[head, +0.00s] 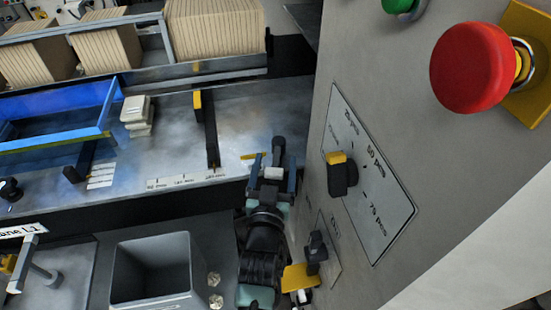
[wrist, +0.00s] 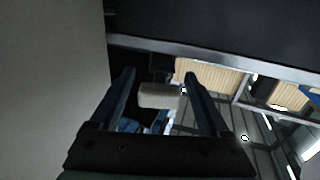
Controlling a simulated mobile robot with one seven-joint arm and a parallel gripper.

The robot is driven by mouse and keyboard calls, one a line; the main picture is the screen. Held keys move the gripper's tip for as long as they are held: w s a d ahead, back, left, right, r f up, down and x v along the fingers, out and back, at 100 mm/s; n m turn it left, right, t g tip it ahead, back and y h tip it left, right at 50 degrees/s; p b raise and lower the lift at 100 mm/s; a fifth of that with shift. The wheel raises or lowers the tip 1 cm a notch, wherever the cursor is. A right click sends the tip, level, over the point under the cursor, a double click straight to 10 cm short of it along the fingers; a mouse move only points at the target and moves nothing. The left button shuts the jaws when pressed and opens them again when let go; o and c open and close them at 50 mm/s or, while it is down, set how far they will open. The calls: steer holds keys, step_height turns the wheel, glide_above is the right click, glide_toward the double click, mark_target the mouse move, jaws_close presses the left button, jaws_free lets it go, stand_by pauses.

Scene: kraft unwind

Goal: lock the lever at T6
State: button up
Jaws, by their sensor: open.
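No lever marked T6 can be made out in either view. A black lever-like switch (head: 316,252) sits low on the grey panel, above a yellow tab (head: 300,277). My gripper (head: 272,158) is open, left of the panel and just in front of the grey bench. In the wrist view my gripper (wrist: 158,80) has its two dark fingers apart. A pale block (wrist: 160,96) shows between them; I cannot tell whether it is a separate thing. The panel wall fills the left of the wrist view.
The grey panel (head: 300,180) stands close on my gripper's right, with a black and yellow selector knob (head: 341,175) and a red button (head: 470,67). A blue tray (head: 50,122), a pale stack (head: 137,115) and a grey bin (head: 155,271) are to the left.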

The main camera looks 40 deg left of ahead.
steer(key=shift+w+a, duration=0.2)
steer(key=shift+w, duration=0.3)
jaws_close()
stand_by(1.2)
